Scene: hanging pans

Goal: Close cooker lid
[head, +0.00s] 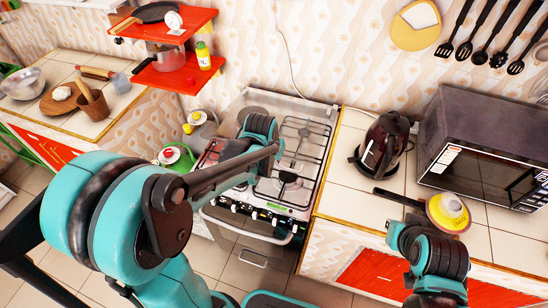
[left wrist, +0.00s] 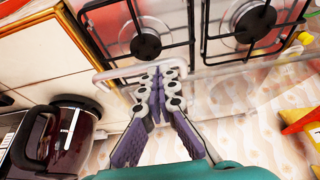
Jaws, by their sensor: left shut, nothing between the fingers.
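The cooker (head: 288,185) stands left of the right-hand counter. Its clear glass lid (head: 312,110) is raised, upright against the wall behind the hob. In the left wrist view the hob (left wrist: 190,32) is at the top, with the lid's pale rim (left wrist: 108,76) below it. My left arm reaches over the cooker in the head view, hiding part of the hob and lid; its fingers are hidden there. In the left wrist view my left gripper (left wrist: 160,74) is shut and empty, its tips at or close to the rim; contact is unclear. My right gripper's fingers are not visible.
A dark kettle (head: 383,142) and a microwave (head: 485,150) stand on the right counter. A yellow-and-white item (head: 450,210) lies there close to my right arm. Red shelves (head: 180,75) hang left of the cooker. Utensils (head: 490,40) hang on the wall.

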